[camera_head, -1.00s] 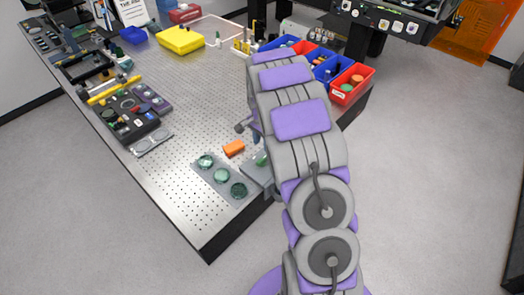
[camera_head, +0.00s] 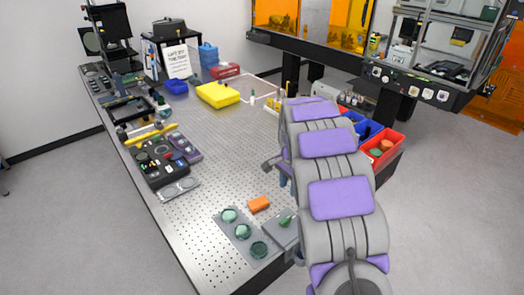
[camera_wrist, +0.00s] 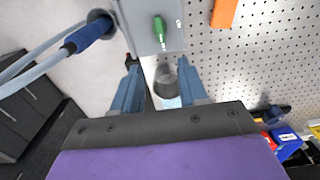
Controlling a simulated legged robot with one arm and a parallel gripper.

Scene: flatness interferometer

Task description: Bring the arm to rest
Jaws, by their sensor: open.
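My arm, grey with purple pads, reaches forward over the near right edge of the perforated metal table (camera_head: 215,185). In the wrist view my gripper (camera_wrist: 157,72) is open, with its two blue fingers apart. A grey cylindrical thing (camera_wrist: 165,76) shows between the fingers, but I cannot tell whether it lies at their depth. Beyond the fingertips is a grey plate (camera_wrist: 150,28) with a small green piece (camera_wrist: 160,30) on it. In the head view the arm hides most of the gripper, and the grey plate (camera_head: 279,238) shows beside it.
A holder with green discs (camera_head: 240,236) and an orange block (camera_head: 259,204) lie close left of the arm. Red and blue bins (camera_head: 383,150) stand behind it on the right. A yellow case (camera_head: 217,95) stands farther back. Open floor (camera_head: 450,200) lies to the right.

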